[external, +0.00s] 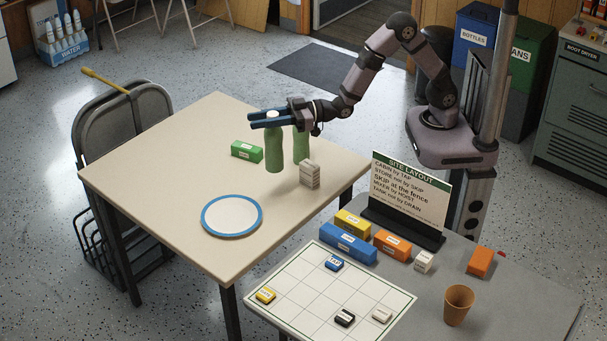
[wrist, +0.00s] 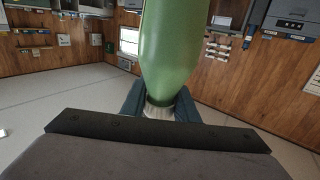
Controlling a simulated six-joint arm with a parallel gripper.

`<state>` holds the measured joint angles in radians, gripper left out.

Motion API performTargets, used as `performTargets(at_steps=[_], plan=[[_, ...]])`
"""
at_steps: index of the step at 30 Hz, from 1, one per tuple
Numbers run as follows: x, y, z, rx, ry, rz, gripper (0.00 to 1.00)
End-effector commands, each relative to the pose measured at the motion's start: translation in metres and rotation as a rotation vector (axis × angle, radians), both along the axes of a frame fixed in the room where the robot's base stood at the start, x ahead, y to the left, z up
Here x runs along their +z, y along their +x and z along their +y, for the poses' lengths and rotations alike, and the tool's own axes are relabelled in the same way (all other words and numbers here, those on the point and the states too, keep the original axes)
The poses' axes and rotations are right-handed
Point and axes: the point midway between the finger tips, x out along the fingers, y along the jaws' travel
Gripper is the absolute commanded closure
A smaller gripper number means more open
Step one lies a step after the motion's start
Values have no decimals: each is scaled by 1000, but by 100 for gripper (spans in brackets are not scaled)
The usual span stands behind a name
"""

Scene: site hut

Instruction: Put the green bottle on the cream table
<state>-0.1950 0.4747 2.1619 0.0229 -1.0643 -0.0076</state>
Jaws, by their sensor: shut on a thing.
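A green bottle (external: 274,152) with a white cap is upright over the cream table (external: 150,168) in the external view. My gripper (external: 268,119) is level, with its blue fingers shut around the top of this bottle. In the wrist view the bottle (wrist: 176,50) fills the upper middle, its narrow end between the fingers (wrist: 160,105). I cannot tell whether its base touches the table. A second green bottle-like shape (external: 301,147) stands just right of it, its top hidden by my gripper.
A green labelled block (external: 246,150) lies left of the held bottle, and a pale block (external: 310,174) stands to the right. A blue-rimmed plate (external: 232,215) lies nearer the front. The table's left part is clear. A sign (external: 409,190) stands on the grey table (external: 520,287).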

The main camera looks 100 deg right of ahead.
Motion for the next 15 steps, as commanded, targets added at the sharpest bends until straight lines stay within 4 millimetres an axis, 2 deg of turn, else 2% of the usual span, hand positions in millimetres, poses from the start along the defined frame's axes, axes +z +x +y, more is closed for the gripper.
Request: performTargets(at_steps=[8,15], plan=[[-2,2,-6,-24,2,1,100],[-33,2,-6,-23,1,5,100]])
